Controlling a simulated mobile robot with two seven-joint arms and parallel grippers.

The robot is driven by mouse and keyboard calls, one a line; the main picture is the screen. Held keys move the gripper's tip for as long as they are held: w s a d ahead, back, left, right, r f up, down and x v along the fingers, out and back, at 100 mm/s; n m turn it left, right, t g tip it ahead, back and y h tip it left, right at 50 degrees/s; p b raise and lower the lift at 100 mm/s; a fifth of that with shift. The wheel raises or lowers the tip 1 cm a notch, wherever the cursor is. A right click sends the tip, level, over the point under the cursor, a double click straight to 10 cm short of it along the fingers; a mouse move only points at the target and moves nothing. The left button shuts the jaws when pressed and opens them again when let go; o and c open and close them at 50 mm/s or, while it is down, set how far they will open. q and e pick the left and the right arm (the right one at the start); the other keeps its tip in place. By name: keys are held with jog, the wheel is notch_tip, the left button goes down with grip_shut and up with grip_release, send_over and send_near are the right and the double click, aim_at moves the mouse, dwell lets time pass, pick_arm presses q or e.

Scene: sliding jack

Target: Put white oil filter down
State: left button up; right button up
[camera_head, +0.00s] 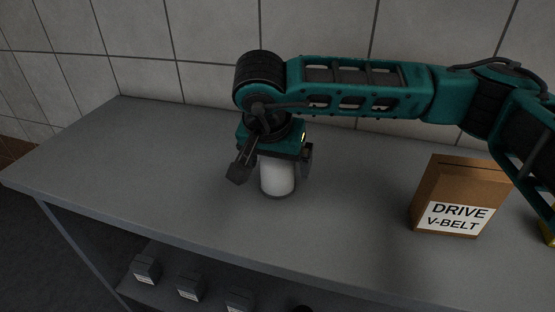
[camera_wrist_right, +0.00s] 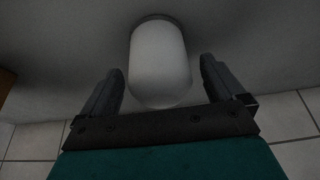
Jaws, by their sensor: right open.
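The white oil filter (camera_head: 277,178) is a white cylinder with a dark base rim. It stands upright on the grey shelf top (camera_head: 150,165) in the head view. My right gripper (camera_head: 272,172) is above it, pointing down, with its fingers spread on either side of the filter. In the right wrist view the filter (camera_wrist_right: 160,62) lies between the open fingers (camera_wrist_right: 160,88), with a gap on both sides. The filter's upper end is hidden by the gripper in the head view. My left gripper is not in view.
A brown box labelled "DRIVE V-BELT" (camera_head: 455,197) stands to the right on the shelf top. A yellow object (camera_head: 549,232) shows at the right edge. Several small grey boxes sit on the lower shelf (camera_head: 165,265). A tiled wall is behind. The left of the top is clear.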

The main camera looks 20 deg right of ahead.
jog(key=p+v, duration=0.1)
jog(key=v, duration=1.1)
jog(key=shift+r, duration=0.2)
